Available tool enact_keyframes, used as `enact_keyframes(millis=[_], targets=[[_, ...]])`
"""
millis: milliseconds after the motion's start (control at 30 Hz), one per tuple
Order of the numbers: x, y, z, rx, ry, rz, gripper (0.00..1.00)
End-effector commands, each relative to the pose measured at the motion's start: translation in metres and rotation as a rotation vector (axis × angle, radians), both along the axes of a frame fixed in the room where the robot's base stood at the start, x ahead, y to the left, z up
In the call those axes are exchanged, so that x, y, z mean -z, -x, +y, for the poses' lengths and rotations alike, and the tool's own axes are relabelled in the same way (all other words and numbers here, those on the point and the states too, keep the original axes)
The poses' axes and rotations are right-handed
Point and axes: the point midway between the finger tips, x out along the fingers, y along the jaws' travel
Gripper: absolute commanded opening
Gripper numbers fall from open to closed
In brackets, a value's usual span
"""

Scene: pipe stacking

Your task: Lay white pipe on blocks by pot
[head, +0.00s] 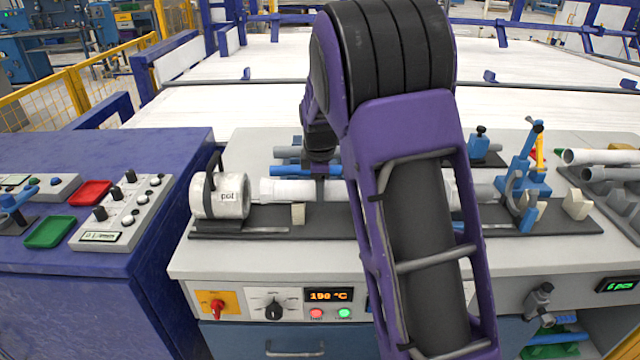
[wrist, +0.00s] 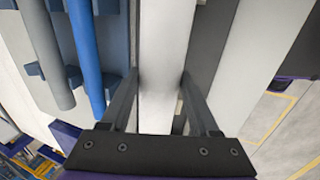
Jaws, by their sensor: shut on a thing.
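The white pipe (head: 285,190) lies level along the dark strip, its left end just right of the pot (head: 220,196), with a small gap. My gripper (head: 320,182) comes down on it from above and is shut on it. In the wrist view, the fingers (wrist: 160,85) hold both sides of the white pipe (wrist: 165,40). A small cream block (head: 298,213) shows at the pipe's lower edge; I cannot tell whether the pipe touches it. Another cream block (head: 575,205) stands at the right. My arm hides the pipe's middle.
Blue and grey pipes (head: 292,169) lie behind the white pipe. A blue clamp device (head: 525,175) stands at the right of the strip. More grey pipes (head: 600,157) lie in a rack at the far right. A control desk (head: 100,200) stands left.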

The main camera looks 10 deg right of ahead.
Motion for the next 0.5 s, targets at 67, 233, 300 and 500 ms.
enact_keyframes(millis=[67, 233, 300, 500], targets=[[0.0054, -0.0001, 0.0001, 0.000, 0.000, 0.000, 0.00], [0.0059, -0.0002, 0.0000, 0.000, 0.000, -0.001, 0.00], [0.0057, -0.0001, 0.0000, 0.000, 0.000, -0.001, 0.00], [0.0057, -0.0002, -0.0001, 0.000, 0.000, -0.001, 0.85]])
